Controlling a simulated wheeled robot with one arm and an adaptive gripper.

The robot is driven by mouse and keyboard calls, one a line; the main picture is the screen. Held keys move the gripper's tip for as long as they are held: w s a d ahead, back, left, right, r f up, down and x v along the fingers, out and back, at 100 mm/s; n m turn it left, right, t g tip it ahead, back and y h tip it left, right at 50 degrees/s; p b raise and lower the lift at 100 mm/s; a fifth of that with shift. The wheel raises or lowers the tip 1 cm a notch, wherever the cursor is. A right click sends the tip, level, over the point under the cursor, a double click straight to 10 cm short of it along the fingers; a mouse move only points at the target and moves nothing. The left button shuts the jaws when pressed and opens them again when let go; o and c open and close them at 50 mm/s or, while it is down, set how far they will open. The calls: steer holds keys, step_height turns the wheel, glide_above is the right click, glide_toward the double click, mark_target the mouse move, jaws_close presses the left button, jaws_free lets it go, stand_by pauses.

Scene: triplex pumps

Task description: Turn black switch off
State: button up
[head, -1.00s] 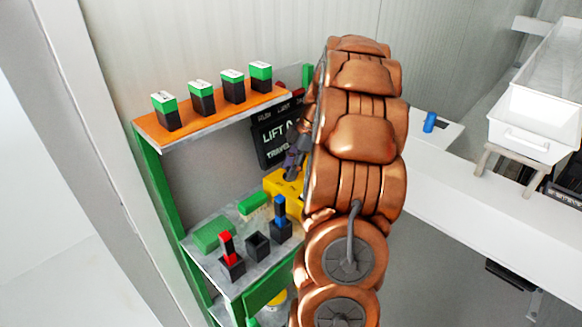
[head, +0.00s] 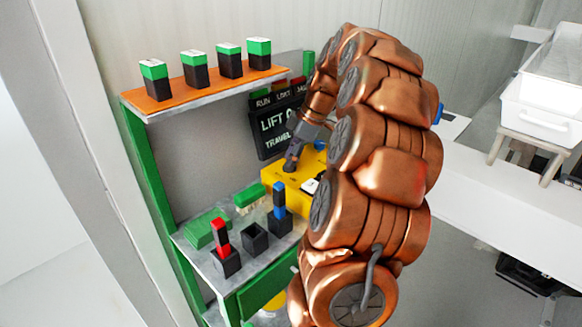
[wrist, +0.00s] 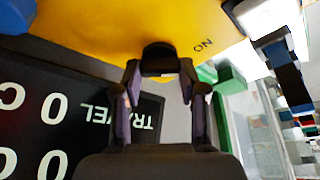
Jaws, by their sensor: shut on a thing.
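A yellow box (head: 272,183) stands on the green shelf unit, below a dark sign. In the wrist view the yellow face (wrist: 110,28) fills the top and bears the word ON to the right of a black switch (wrist: 158,56). My gripper (wrist: 159,78) is shut on the black switch, one finger on each side of it. In the head view my gripper (head: 290,164) reaches down to the yellow box, and the switch cannot be made out there.
The dark sign (head: 275,127) stands close behind my gripper. Several green-and-black blocks (head: 196,70) stand on the orange upper shelf (head: 180,93).

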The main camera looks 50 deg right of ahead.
steer(key=m+h+b, duration=0.1)
steer(key=m+b, duration=0.1)
steer(key=m+h+b, duration=0.1)
steer(key=m+b, duration=0.1)
steer(key=m, duration=0.1)
steer(key=shift+s+a+f+m+t, duration=0.1)
steer(key=shift+a+f+m+t, duration=0.1)
steer(key=shift+m+t, duration=0.15)
steer(key=shift+r+m+h+b, duration=0.15)
steer(key=shift+m+h+b, duration=0.35)
steer(key=shift+m, duration=0.75)
steer(key=o, duration=0.9)
steer(key=shift+c, duration=0.2)
steer(key=v, duration=1.2)
steer(key=shift+s, duration=0.2)
steer(key=shift+a, duration=0.1)
